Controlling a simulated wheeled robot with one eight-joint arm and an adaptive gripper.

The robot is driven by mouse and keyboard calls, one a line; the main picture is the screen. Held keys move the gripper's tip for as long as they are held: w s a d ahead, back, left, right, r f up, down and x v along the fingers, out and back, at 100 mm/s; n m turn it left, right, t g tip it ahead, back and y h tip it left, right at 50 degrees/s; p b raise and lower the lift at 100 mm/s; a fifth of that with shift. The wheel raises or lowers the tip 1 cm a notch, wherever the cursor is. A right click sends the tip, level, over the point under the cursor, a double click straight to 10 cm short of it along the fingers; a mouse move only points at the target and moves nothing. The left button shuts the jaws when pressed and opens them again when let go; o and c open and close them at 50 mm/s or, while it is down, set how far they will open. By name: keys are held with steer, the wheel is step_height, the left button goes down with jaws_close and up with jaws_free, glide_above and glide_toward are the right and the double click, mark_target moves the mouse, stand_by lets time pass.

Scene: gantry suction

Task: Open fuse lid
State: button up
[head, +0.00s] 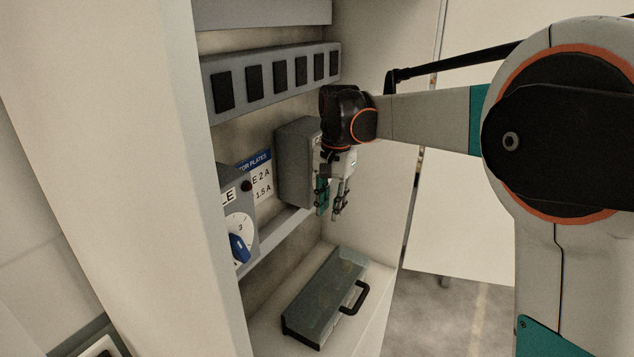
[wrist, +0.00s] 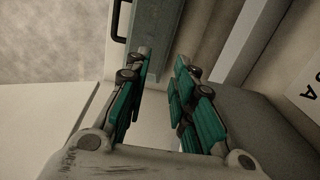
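A closed grey box (head: 296,165) is mounted on the cabinet's back wall, and its side also shows in the wrist view (wrist: 262,125). No label shows which part is the fuse lid. My gripper (head: 331,210) is in front of this box at its right, fingers pointing down, partly covering its front. In the wrist view my gripper (wrist: 162,58) has its two teal-padded fingers apart with nothing between them. I cannot tell whether a finger touches the box. A grey-green case (head: 328,295) with a black handle (head: 354,297) lies below on the cabinet floor.
A grey strip (head: 262,88) with several black switches runs above the box. A dial panel with a blue knob (head: 239,247) and a blue-and-white sign (head: 260,182) are to its left. A ledge (head: 275,243) runs below. Between gripper and case is free space.

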steer(key=s+d+f+n+t+b, duration=0.1)
steer(key=s+d+n+t+b, duration=0.15)
steer(key=s, duration=0.55)
steer(key=s+d+f+n+t+b, duration=0.1)
steer(key=s+d+b, duration=0.25)
steer(key=s, duration=0.55)
steer(key=s+d+f+n+t+b, duration=0.3)
steer(key=s+f, duration=0.6)
steer(key=s, duration=0.3)
steer(key=shift+s+d+f, duration=0.15)
steer(key=shift+d, duration=0.4)
steer(key=shift+s+f+b, duration=0.25)
steer(key=shift+f+b, duration=0.05)
steer(key=shift+c, duration=0.6)
steer(key=shift+s+d+f, duration=0.1)
steer(key=shift+f, duration=0.05)
jaws_close()
